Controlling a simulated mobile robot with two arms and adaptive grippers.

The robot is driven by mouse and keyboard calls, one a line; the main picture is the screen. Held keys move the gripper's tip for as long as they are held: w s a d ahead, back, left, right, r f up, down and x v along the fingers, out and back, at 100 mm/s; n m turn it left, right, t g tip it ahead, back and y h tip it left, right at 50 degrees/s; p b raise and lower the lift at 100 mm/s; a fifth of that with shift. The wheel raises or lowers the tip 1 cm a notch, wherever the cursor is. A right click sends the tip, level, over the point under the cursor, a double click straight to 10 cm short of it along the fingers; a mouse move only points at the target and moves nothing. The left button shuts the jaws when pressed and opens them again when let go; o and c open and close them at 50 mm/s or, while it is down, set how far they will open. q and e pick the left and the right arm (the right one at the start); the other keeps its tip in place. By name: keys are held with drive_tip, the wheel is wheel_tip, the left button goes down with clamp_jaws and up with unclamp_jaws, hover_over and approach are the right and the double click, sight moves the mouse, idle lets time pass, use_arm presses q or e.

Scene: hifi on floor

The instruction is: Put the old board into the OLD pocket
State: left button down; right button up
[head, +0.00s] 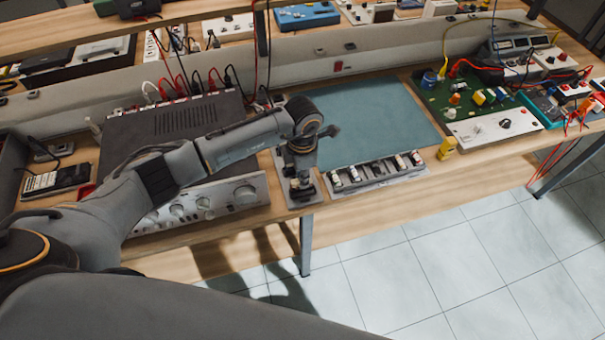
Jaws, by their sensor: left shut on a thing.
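My left gripper (302,188) points down at the front edge of the bench, just right of the hi-fi amplifier (165,125). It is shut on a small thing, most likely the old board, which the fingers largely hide. A narrow grey plate (289,193) lies under and around the gripper. Just right of it is a low grey holder (352,185) with dark slots and small pale parts. I cannot read any label, so I cannot tell which part is the OLD pocket. My right gripper is not in view.
A bare blue-green mat (375,120) lies behind the holder. A green circuit panel (470,100) with coloured parts and a small yellow block (447,147) stand to the right. Red and black cables rise behind the amplifier. A shelf (150,30) crosses above the back.

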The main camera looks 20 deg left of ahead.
use_arm(q)
drive_tip(key=shift+w, duration=0.15)
drive_tip(key=shift+d+b, duration=0.1)
drive_tip(key=shift+b, duration=0.3)
idle(1.2)
drive_tip(key=shift+f+b, duration=0.8)
drive_tip(key=shift+f, duration=0.05)
idle(0.7)
drive_tip(key=c, duration=1.2)
unclamp_jaws()
drive_tip(key=shift+r, duration=0.15)
wheel_tip(320, 180, up, 12)
drive_tip(key=shift+f, duration=0.2)
